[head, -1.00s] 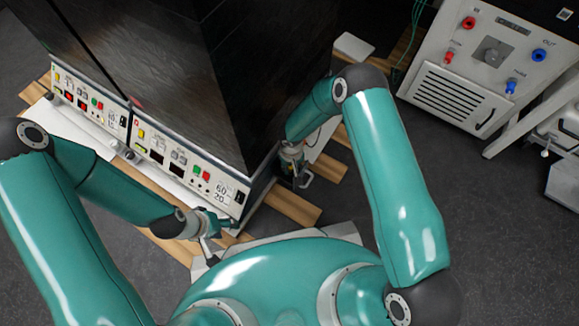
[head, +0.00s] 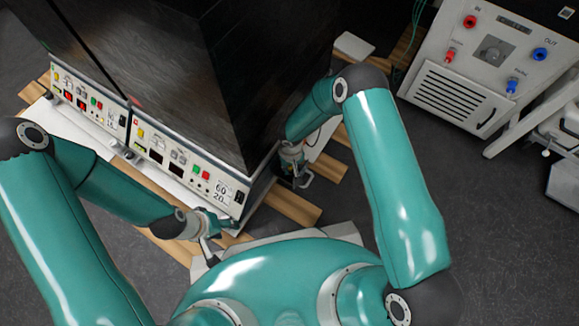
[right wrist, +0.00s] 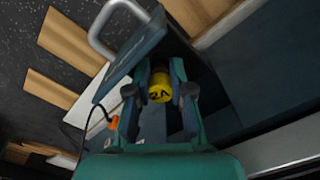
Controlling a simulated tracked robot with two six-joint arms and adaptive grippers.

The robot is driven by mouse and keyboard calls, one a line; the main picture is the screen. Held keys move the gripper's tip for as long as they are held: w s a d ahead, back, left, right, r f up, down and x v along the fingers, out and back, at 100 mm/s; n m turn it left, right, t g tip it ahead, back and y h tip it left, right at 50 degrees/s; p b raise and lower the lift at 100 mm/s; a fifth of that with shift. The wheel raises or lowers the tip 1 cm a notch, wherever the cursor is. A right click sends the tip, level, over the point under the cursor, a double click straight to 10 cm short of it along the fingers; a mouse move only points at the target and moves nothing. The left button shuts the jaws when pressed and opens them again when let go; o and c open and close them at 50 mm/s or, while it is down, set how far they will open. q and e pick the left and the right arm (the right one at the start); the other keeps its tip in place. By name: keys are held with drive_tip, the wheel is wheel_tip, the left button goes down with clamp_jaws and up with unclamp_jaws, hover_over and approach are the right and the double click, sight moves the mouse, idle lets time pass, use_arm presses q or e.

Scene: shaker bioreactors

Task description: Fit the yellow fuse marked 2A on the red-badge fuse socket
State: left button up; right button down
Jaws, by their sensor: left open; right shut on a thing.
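The yellow fuse (right wrist: 159,93), with a black marking that reads as 2A, is between the fingers of my right gripper (right wrist: 160,76) in the right wrist view. That gripper is shut on it. In the head view my right gripper (head: 294,168) is low beside the right side of the black cabinet (head: 210,75), and the fuse cannot be made out there. My left gripper (head: 212,236) is open, low in front of the cabinet's right front corner. I cannot make out the red-badge fuse socket in either view.
A dark panel with a metal handle (right wrist: 98,30) is close to my right gripper. An orange piece (right wrist: 114,122) is near a thin black cable. The cabinet's control panel (head: 185,160) faces front. Wooden slats (head: 290,207) lie below. A white unit (head: 470,70) stands at right.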

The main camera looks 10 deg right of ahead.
drive_tip(key=shift+f+b, duration=0.4)
drive_tip(key=shift+b, duration=0.1)
drive_tip(key=c, duration=1)
unclamp_jaws()
drive_tip(key=shift+o, duration=0.2)
drive_tip(key=shift+r, duration=0.15)
wheel_tip(320, 180, up, 12)
drive_tip(key=shift+f, duration=0.2)
